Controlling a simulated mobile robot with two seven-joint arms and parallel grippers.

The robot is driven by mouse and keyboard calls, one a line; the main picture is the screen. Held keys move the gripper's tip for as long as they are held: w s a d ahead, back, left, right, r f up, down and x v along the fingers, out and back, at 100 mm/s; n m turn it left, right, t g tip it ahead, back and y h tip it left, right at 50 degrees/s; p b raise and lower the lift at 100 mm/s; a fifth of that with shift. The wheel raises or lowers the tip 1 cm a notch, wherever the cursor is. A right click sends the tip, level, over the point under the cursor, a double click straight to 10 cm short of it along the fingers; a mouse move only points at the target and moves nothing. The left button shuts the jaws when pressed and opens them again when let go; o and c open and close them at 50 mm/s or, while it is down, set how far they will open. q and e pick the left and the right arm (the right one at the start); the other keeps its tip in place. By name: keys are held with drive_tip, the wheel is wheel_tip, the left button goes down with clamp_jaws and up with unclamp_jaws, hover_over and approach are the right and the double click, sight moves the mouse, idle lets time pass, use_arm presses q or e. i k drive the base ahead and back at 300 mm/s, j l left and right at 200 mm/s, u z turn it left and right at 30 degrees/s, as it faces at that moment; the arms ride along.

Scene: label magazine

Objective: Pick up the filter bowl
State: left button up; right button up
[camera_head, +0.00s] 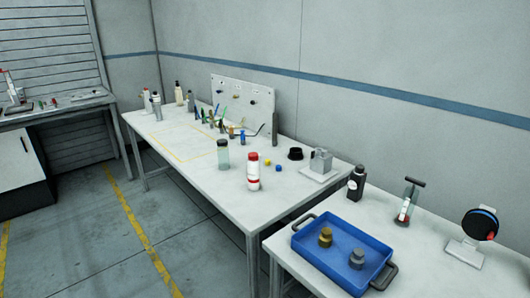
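I cannot tell for sure which object is the filter bowl. A small black round cup-like part (295,153) sits towards the back right of the long white table (205,178). A clear greenish jar with a dark top (223,156) stands upright near that table's front edge. Neither of my grippers is in view, and nothing in view is being held.
A white bottle with red bands (253,172) stands right of the jar. A blue tray (313,262) with two metal fittings is on the nearer table. A grey block on a white base (321,163) stands at the long table's right end. Floor in front is clear.

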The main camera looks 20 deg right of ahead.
sight(223, 151)
drive_tip(key=i+z, duration=0.15)
drive_tip(key=i, duration=0.8)
drive_tip(key=z, duration=0.45)
